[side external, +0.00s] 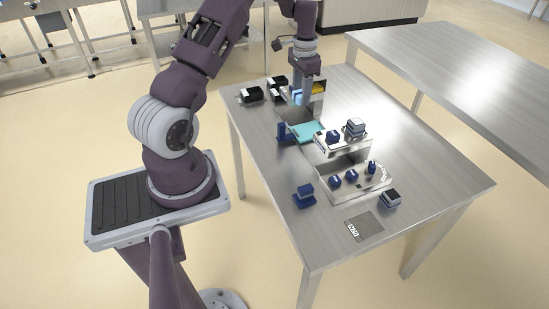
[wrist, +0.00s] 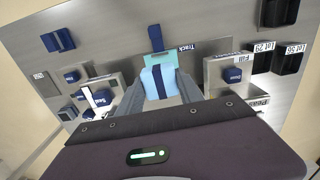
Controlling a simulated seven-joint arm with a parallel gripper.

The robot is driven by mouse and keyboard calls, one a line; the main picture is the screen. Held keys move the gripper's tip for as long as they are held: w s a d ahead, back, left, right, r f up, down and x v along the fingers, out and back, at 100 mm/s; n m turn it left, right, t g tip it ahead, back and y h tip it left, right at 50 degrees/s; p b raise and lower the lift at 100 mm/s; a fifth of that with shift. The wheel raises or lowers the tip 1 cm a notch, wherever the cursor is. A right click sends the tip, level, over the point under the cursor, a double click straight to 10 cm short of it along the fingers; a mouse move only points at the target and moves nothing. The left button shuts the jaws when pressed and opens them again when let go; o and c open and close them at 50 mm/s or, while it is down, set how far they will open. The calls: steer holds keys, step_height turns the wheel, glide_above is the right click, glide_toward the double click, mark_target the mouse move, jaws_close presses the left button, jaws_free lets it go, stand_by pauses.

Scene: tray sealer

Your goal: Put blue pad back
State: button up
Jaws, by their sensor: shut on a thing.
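A light blue pad (wrist: 158,82) sits between the two fingers of my gripper (wrist: 160,92) in the wrist view. My gripper is shut on it. In the side external view my gripper (side external: 302,96) hangs over the back part of the table, with a bit of the light blue pad (side external: 297,98) showing at its left. A teal plate (side external: 305,131) lies on the track in front of and below my gripper; it also shows beyond the pad in the wrist view (wrist: 154,60). Whether the pad touches anything below is hard to tell.
Black bins (side external: 251,95) stand at the back left of the metal table (side external: 420,165). A yellow piece (side external: 318,87) is just right of my gripper. A panel with several blue knobs (side external: 352,176), a blue block (side external: 304,196) and a grey card (side external: 363,226) are nearer the front.

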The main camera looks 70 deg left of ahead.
steer(key=s+d, duration=0.2)
steer(key=s, duration=0.4)
glide_toward(270, 163)
step_height(270, 163, down, 7)
steer(key=shift+r, duration=0.2)
steer(key=shift+f, duration=0.1)
steer(key=o, duration=1.3)
